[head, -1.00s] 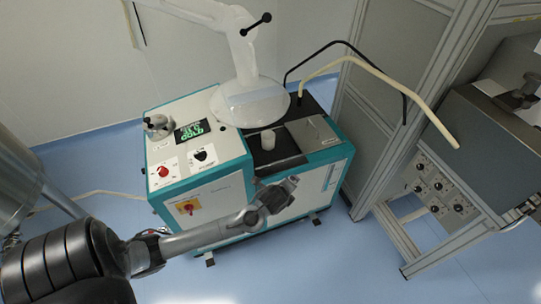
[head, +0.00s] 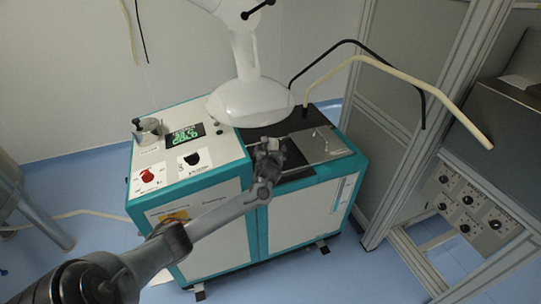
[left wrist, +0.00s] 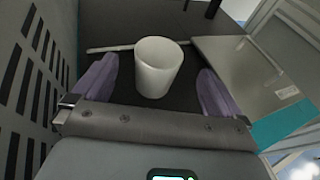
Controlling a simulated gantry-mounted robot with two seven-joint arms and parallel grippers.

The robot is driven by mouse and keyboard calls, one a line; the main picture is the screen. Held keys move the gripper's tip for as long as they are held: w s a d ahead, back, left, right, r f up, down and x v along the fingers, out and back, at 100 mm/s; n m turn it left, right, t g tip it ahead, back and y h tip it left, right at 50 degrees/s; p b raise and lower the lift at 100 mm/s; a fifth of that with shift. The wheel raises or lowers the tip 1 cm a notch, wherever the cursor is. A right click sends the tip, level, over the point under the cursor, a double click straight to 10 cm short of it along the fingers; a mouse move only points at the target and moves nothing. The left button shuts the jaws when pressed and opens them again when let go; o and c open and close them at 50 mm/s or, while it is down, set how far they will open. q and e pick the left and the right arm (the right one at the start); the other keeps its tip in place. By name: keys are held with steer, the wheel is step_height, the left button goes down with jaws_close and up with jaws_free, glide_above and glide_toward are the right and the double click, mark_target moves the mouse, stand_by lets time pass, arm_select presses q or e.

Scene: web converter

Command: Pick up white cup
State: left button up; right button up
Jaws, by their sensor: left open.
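The white cup (left wrist: 158,68) stands upright on the dark top of the teal and white machine in the left wrist view. It is hollow, with its open rim facing up. In the head view my left gripper covers it. My left gripper (left wrist: 158,88) is open, with one purple finger on each side of the cup and a gap to both. In the head view the left gripper (head: 268,150) is over the machine's dark top, below the white hood. My right gripper is not in view.
A white hood (head: 250,102) hangs close behind the dark top. A metal plate (head: 318,144) lies to its right. The machine's control panel (head: 185,155) is on the left. Black and cream hoses (head: 385,68) arch at the right, before a grey frame.

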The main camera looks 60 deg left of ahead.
mark_target(270, 146)
arm_select(q)
steer(key=b+x, duration=0.1)
steer(key=x, duration=0.1)
steer(key=b+x, duration=0.1)
steer(key=shift+w+a+f, duration=0.1)
steer(key=shift+a+f, duration=0.2)
steer(key=shift+f, duration=0.1)
steer(key=shift+w+a+f+b, duration=0.1)
steer(key=shift+w+a+b, duration=0.35)
steer(key=shift+a, duration=0.1)
steer(key=c, duration=1.1)
